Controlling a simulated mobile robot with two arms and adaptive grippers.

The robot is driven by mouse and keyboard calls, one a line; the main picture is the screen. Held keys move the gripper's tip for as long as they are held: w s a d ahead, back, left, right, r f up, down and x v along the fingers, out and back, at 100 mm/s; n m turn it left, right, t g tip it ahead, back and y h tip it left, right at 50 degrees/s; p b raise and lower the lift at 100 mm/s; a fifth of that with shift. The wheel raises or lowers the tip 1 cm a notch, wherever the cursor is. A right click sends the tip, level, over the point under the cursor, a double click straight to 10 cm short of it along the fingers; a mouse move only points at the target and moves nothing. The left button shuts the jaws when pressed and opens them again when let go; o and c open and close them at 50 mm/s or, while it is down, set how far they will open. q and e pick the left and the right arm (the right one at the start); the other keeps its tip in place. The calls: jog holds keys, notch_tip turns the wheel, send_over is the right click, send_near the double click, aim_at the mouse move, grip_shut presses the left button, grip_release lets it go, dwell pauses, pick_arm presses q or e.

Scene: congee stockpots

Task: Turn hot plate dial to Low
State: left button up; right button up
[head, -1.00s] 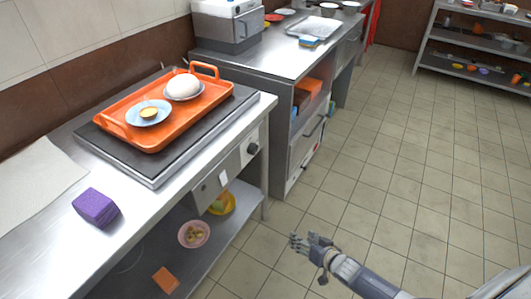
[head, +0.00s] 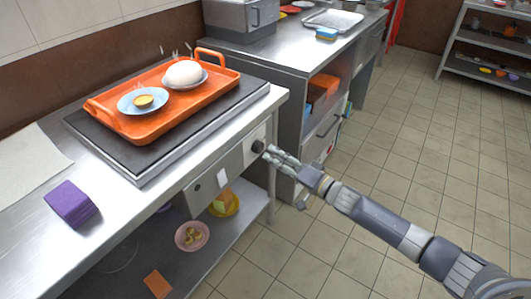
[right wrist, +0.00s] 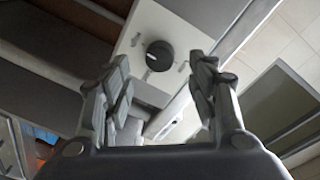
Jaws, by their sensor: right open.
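The hot plate dial (head: 258,146) is a round black knob on the light front panel below the counter edge. The black hot plate (head: 140,165) lies on the counter above the panel. My left gripper is not in view.
An orange tray (head: 163,126) on the hot plate holds a plate with a white dome-shaped item (head: 183,73) and a blue plate (head: 127,103). A purple block (head: 71,204) lies on the counter. A shelf below holds bowls (head: 192,236). Tiled floor to the right is clear.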

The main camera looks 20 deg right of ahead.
aim_at(261, 149)
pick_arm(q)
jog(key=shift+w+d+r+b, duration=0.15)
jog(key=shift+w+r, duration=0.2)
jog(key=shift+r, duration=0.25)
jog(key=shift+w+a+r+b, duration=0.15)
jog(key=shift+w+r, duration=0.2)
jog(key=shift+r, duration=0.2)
pick_arm(e)
jog(key=shift+x, duration=2.55)
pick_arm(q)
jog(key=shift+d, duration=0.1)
pick_arm(e)
jog(key=shift+c, duration=0.5)
jog(key=c, duration=1)
